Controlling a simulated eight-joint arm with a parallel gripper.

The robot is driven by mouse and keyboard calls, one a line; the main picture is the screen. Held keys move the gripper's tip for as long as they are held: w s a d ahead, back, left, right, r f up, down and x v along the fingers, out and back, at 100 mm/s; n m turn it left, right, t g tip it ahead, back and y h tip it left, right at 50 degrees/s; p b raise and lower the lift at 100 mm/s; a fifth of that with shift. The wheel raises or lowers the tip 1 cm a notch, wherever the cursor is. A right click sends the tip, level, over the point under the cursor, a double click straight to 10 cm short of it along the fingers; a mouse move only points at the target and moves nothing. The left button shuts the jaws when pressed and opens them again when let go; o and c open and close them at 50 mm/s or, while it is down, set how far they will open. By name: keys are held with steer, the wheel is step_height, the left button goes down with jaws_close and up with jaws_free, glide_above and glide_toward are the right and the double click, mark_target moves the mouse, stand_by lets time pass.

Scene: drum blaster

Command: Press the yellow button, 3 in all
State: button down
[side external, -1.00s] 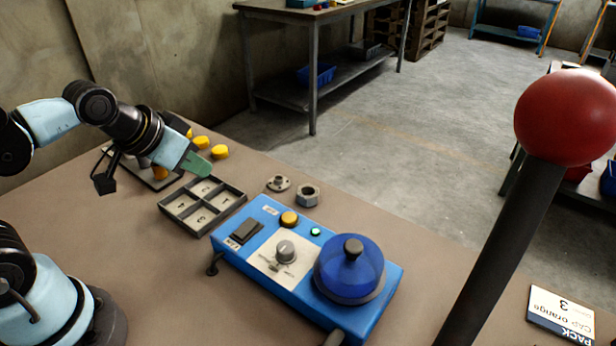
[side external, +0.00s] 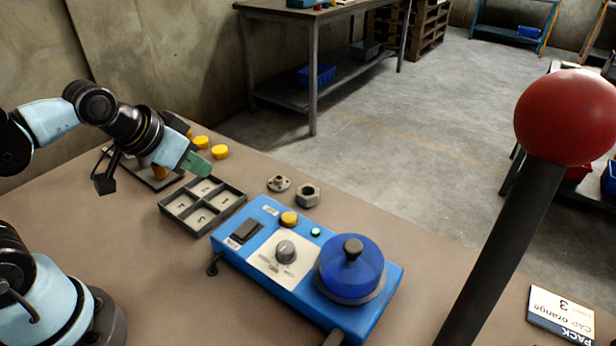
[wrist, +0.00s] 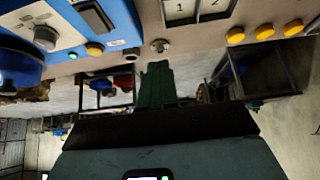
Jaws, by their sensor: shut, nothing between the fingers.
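The yellow button (side external: 289,219) is a round cap on the top of the blue box (side external: 228,240), beside a small green lamp (side external: 315,232). It also shows in the wrist view (wrist: 94,49). My gripper (side external: 200,165) has green fingers that are shut and empty. It is held above the far left of the table, beyond the grey tray and well apart from the button. In the wrist view the green fingers (wrist: 157,84) sit at the centre, with the button to their upper left.
The box also carries a black rocker switch (side external: 246,231), a grey knob (side external: 285,251) and a blue dome (side external: 350,268). A four-part tray (side external: 203,206) and metal nut (side external: 308,195) stand near it. Loose yellow caps (side external: 220,152) lie behind. A red ball on a dark rod (side external: 566,117) rises at right.

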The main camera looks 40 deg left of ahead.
step_height(320, 180, up, 2)
steer(key=r+m+t+h, duration=0.1)
steer(key=m+h, duration=0.3)
steer(key=m, duration=1)
glide_above(285, 220)
steer(key=shift+f, duration=0.25)
steer(key=shift+f, duration=4.4)
steer(key=shift+f, duration=0.2)
steer(key=shift+f, duration=0.2)
